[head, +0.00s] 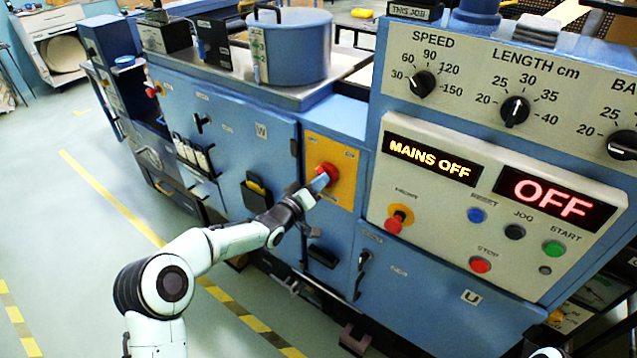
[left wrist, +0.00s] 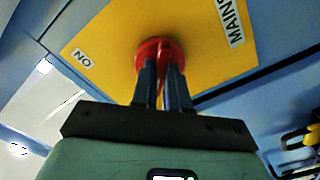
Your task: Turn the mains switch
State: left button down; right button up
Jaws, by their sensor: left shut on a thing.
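The mains switch (head: 327,172) is a red rotary knob on a yellow plate (head: 345,157) on the blue machine's front. In the left wrist view the red knob (left wrist: 160,52) sits on the yellow plate, with "ON" and "MAINS" labels beside it. My left gripper (head: 318,184) is at the knob, its two fingers (left wrist: 162,75) shut on it. The fingers hide part of the knob. The display (head: 433,158) above right reads "MAINS OFF". My right gripper does not show.
A red "OFF" display (head: 555,200) and several push buttons are on the panel to the right. Dials labelled speed (head: 422,84) and length (head: 515,110) are above. A blue pot (head: 290,45) stands on top of the machine. The floor at left is clear, with yellow tape.

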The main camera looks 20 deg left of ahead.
pick_arm(q)
jog(key=shift+f, duration=0.1)
jog(key=c, duration=1.1)
grip_release()
jog(key=shift+c, duration=0.2)
jog(key=shift+s, duration=0.15)
jog(key=b+v, duration=0.3)
jog(key=v, duration=1)
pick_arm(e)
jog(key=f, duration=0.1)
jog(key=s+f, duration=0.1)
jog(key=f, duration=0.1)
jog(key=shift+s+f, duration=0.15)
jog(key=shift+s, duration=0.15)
